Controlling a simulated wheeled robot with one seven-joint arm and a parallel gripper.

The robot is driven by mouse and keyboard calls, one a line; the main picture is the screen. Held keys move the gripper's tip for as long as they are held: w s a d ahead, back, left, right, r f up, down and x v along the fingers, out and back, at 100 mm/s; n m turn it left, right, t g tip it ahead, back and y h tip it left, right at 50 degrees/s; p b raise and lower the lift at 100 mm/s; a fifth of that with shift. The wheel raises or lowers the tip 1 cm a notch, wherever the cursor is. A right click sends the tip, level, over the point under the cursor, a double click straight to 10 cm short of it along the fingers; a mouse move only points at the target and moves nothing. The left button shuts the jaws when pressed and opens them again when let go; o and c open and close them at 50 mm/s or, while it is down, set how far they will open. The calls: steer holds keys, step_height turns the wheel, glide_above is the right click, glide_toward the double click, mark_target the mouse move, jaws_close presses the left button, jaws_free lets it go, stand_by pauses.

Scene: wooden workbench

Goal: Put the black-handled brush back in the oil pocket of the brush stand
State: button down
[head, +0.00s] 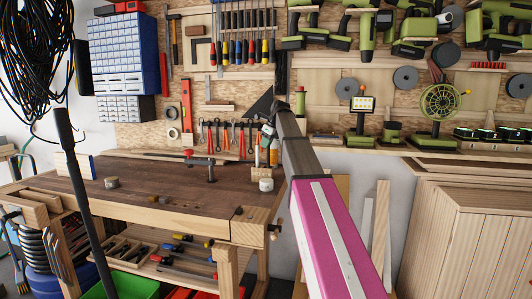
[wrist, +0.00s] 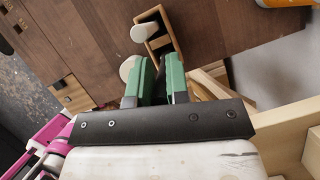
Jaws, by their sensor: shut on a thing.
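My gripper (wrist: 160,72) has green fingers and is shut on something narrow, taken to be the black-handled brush. The fingers and the dark gripper body hide the brush, so its handle and bristles cannot be made out. The small wooden brush stand (wrist: 165,18) is just beyond the fingertips in the wrist view. Which pocket is the oil pocket cannot be told. In the head view my gripper (head: 269,130) is above the right back part of the bench, close to the stand.
Hanging tools fill the wall behind. The bench's middle is mostly clear.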

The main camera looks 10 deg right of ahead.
steer(key=shift+f, duration=1.7)
steer(key=c, duration=1.1)
jaws_free()
steer(key=v, duration=1.2)
